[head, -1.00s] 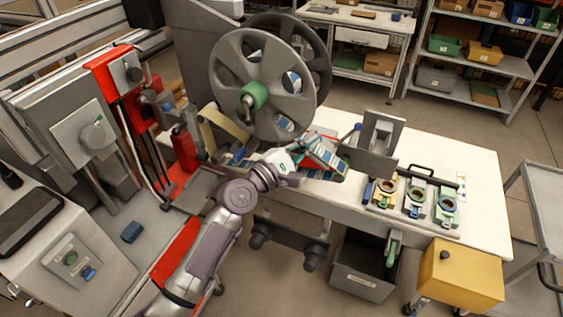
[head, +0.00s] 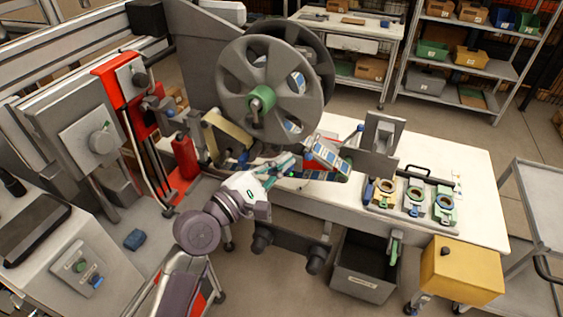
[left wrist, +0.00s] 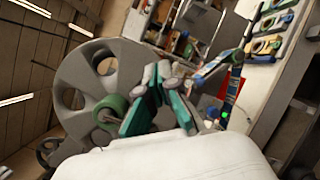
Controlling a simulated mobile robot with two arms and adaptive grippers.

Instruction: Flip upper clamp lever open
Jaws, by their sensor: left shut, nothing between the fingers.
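The large grey reel (head: 235,100) with a green hub (head: 262,98) stands upright at the middle, and it also fills the left of the left wrist view (left wrist: 75,75). Blue-patterned tape (head: 331,157) runs beside a red part below and right of the reel. A small blue-tipped lever (head: 358,130) stands by a grey upright plate (head: 379,138); I cannot tell whether it is the upper clamp lever. My left gripper (head: 290,163) is shut and empty near the tape, below the reel. Its teal fingers (left wrist: 160,78) show in the left wrist view, in front of the reel.
Several ring-shaped fixtures (head: 415,198) lie on the white table (head: 470,175). A dark bin (head: 362,270) and a yellow box (head: 460,268) stand in front. A red column (head: 150,140) and grey panels stand left. The table's right end is mostly clear.

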